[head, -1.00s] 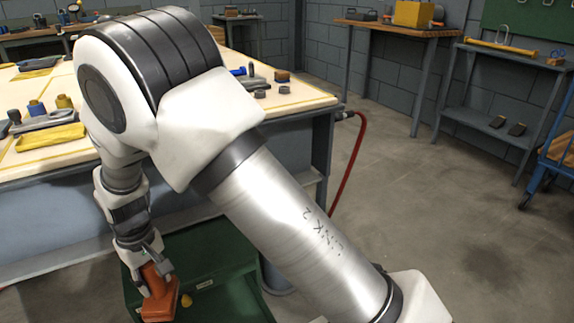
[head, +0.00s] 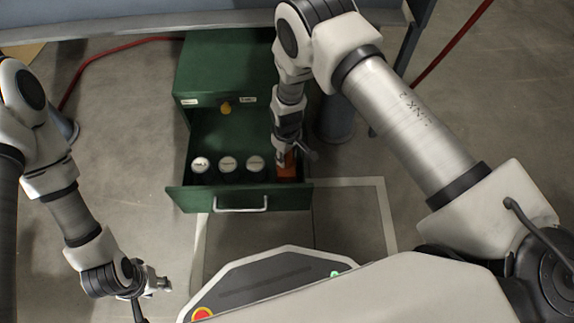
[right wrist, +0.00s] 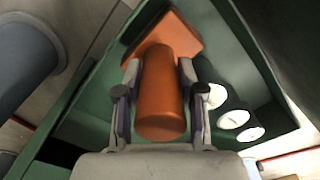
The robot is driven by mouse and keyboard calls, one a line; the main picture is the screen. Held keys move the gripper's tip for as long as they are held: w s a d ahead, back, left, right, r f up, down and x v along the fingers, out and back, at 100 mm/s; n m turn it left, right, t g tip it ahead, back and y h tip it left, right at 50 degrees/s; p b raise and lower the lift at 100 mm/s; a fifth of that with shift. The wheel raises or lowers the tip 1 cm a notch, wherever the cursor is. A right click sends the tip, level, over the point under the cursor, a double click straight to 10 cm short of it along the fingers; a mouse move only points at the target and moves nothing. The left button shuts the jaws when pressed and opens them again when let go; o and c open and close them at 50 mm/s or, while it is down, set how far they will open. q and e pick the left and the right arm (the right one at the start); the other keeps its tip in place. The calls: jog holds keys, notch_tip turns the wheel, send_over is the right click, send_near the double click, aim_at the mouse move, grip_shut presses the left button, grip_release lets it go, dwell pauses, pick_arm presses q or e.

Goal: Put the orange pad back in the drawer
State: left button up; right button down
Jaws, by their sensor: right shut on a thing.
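The orange pad (head: 287,168), a flat plate with a thick round grip, is at the right end of the open green drawer (head: 240,200). My right gripper (head: 291,153) reaches down there and is shut on it. In the right wrist view, the pad (right wrist: 160,95) has its grip between the two fingers of my right gripper (right wrist: 160,90), and its flat part lies beyond, inside the drawer walls. Whether it touches the drawer floor I cannot tell. My left gripper (head: 153,292) is at lower left, away from the drawer, empty, its fingers apart.
Several white-topped cylinders (head: 228,163) stand in a row in the drawer, left of the pad. The green cabinet (head: 215,70) has a yellow tag on its front. A red hose (head: 100,68) runs on the floor at left. A table leg stands right of the cabinet.

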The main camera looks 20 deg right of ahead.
aim_at(287, 161)
jog(key=shift+f+b, duration=0.6)
jog(key=shift+f, duration=0.85)
jog(key=shift+f, duration=0.2)
jog(key=c, duration=0.7)
grip_release()
jog(key=shift+r, duration=0.1)
notch_tip(287, 161, up, 12)
jog(key=p, duration=0.7)
jog(key=shift+r, duration=0.15)
